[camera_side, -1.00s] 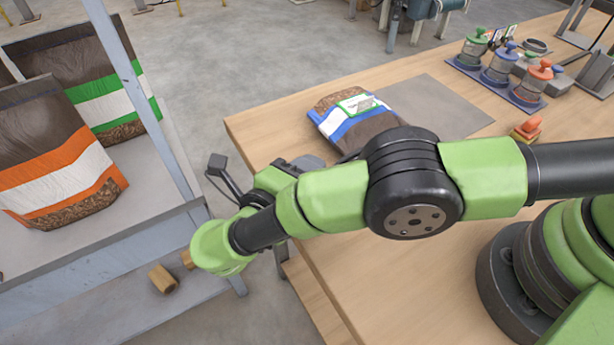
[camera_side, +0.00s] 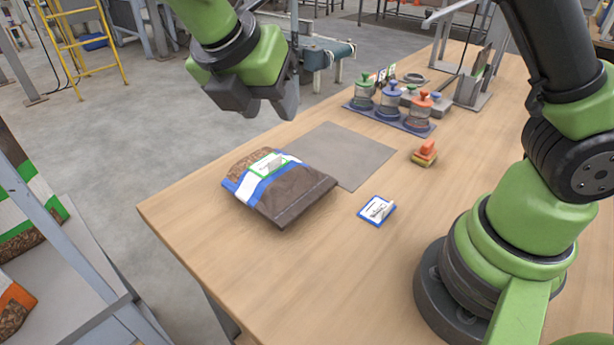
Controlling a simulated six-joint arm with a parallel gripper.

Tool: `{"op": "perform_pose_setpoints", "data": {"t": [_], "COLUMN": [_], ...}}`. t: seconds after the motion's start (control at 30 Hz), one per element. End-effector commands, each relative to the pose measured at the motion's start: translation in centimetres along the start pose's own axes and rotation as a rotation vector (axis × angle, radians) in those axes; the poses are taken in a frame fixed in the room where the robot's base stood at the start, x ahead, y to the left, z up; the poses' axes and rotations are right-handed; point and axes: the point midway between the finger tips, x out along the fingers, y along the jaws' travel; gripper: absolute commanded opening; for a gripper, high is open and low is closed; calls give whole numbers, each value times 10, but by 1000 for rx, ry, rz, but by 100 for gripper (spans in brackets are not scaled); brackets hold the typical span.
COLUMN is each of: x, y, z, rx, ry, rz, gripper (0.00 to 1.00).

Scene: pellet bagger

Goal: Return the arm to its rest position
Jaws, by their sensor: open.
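My arm is raised, and its end hangs over the floor beyond the far left part of the wooden table (camera_side: 330,260). My gripper (camera_side: 286,98) is dark grey, points downward and is open, with nothing seen in it. It is up and behind the brown bag with blue and white bands (camera_side: 290,195), well apart from it. The fingertips are partly hidden behind one another. My base stands on the table at the right.
A grey mat (camera_side: 345,150) lies behind the bag. A blue-edged card (camera_side: 377,210) and a small orange and yellow block stack (camera_side: 425,153) lie near my base. Several lidded jars (camera_side: 390,101) stand at the back. A shelf (camera_side: 75,270) with bags is at left.

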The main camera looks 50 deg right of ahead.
Motion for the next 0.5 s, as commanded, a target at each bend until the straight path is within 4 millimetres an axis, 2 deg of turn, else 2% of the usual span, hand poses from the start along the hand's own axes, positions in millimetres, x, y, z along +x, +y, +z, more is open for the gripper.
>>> {"op": "perform_pose_setpoints", "data": {"t": [0.03, 0.2, 0.33, 0.5], "x": [-8, -25, -34, -41], "y": [-14, -62, -99, -144], "z": [14, 42, 52, 54], "rx": [142, 652, 1052, 1574], "ry": [62, 282, 460, 712], "rz": [20, 59, 64, 37], "gripper": [45, 45, 45, 45]}}
